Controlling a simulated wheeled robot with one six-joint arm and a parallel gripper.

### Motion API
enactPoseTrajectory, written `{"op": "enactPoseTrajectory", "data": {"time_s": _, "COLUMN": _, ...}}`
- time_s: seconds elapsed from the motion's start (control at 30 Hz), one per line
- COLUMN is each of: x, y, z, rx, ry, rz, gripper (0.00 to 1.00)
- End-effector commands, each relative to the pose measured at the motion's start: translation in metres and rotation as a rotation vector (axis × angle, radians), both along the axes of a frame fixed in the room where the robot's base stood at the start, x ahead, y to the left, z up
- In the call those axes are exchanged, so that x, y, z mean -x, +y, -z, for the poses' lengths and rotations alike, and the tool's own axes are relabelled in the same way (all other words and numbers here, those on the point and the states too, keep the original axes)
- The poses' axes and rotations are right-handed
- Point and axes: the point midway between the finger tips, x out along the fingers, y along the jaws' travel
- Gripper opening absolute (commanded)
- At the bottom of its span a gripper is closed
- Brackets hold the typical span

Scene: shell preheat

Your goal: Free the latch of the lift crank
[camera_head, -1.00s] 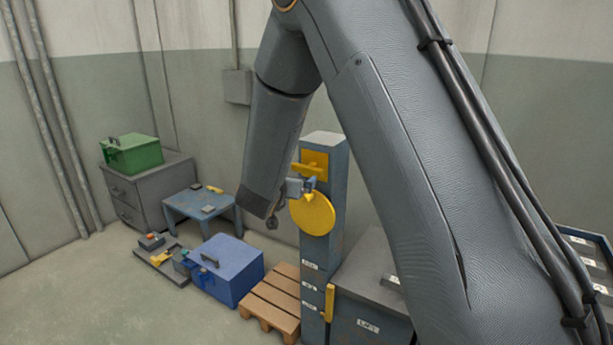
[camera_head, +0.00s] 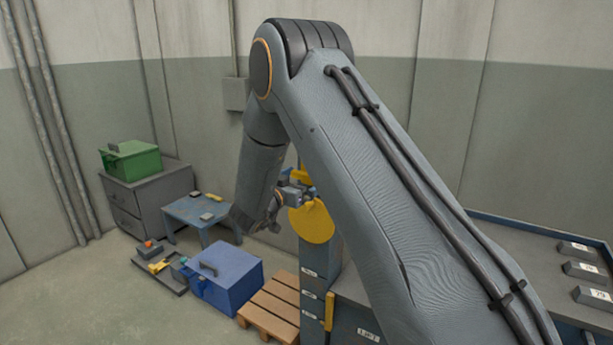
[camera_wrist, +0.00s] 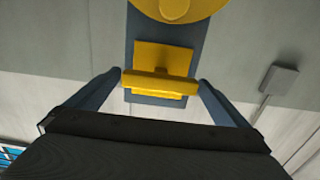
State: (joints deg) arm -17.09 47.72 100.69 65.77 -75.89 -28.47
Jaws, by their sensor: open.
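The lift post (camera_head: 318,262) carries a round yellow crank disc (camera_head: 312,224) and, above it, a yellow latch, mostly hidden by my arm in the head view. In the wrist view the disc (camera_wrist: 180,8) is at the top edge. Below it are the yellow latch plate (camera_wrist: 165,57) and a horizontal yellow latch bar (camera_wrist: 160,86). My gripper (camera_wrist: 160,80) is open, with one finger by each end of the bar. I cannot tell whether the fingers touch it. In the head view my gripper (camera_head: 300,190) is close to the post, just above the disc.
A blue box (camera_head: 228,278) and a wooden pallet (camera_head: 272,305) stand on the floor left of the post. A blue table (camera_head: 200,214), a grey cabinet (camera_head: 150,195) and a green box (camera_head: 132,160) are farther left. A grey wall box (camera_wrist: 280,79) is beside the post.

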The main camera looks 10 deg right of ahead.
Motion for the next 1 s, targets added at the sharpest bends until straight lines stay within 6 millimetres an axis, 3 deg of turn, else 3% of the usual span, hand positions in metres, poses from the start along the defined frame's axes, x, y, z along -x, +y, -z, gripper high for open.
{"op": "enactPoseTrajectory", "data": {"time_s": 0.4, "x": -0.0072, "y": -0.0072, "z": 0.0007, "rx": 0.000, "ry": 0.001, "rz": -0.001, "gripper": 1.00}}
{"op": "enactPoseTrajectory", "data": {"time_s": 0.63, "x": -0.0070, "y": -0.0070, "z": 0.0006, "rx": 0.000, "ry": 0.001, "rz": -0.001, "gripper": 0.63}}
{"op": "enactPoseTrajectory", "data": {"time_s": 1.0, "x": -0.0070, "y": -0.0067, "z": 0.0010, "rx": -0.044, "ry": -0.043, "rz": -0.002, "gripper": 0.64}}
